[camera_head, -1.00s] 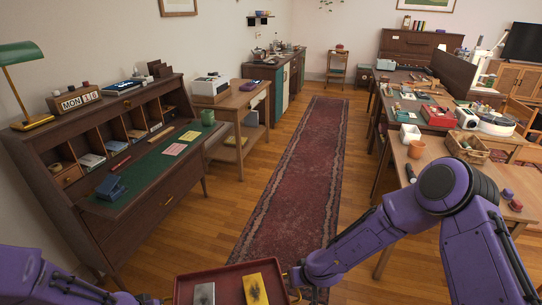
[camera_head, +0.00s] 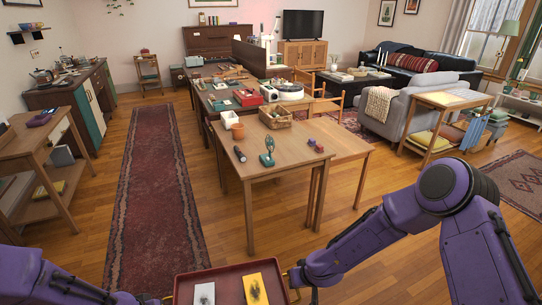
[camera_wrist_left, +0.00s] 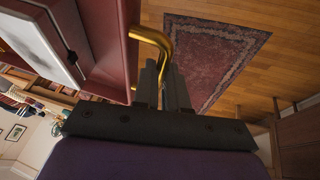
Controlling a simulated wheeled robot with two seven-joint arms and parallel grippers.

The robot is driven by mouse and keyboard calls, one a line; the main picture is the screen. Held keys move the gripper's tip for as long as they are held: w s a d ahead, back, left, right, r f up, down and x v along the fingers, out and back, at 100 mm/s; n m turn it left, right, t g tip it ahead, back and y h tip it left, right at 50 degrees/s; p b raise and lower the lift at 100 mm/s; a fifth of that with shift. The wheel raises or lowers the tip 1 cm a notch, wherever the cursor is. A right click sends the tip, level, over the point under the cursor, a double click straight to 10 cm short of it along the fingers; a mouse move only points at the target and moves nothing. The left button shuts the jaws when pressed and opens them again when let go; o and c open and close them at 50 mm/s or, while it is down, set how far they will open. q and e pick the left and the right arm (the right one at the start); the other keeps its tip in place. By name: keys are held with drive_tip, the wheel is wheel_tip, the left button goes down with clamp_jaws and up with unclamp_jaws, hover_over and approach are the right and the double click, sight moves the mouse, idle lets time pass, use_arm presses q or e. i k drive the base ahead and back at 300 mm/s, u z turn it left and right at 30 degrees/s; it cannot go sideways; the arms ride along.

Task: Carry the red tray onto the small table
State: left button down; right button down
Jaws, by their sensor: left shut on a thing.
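The red tray (camera_head: 230,271) is at the bottom of the head view, held up in front of me, with a white card-like piece (camera_head: 204,294) and a yellow one (camera_head: 256,285) on it, each with a dark item. My left gripper (camera_wrist_left: 165,82) is shut on the tray's gold handle (camera_wrist_left: 157,40) in the left wrist view. My right gripper (camera_head: 289,277) is at the gold handle on the tray's right side and appears shut on it. Which table is the small table is unclear; a low wooden one with a shelf (camera_head: 458,101) stands beside the grey sofa.
A long wooden table (camera_head: 246,166) with a planter, basket (camera_head: 276,116) and tools is ahead. A red runner (camera_head: 155,190) lies left, beside a shelved side table (camera_head: 30,150). A grey sofa (camera_head: 402,119) is at right. Open wooden floor lies between table and right-hand rug (camera_head: 520,185).

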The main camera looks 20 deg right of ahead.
sight(324, 134)
drive_tip(key=z, duration=1.9)
drive_tip(key=i, duration=6.6)
drive_tip(key=u, duration=1.35)
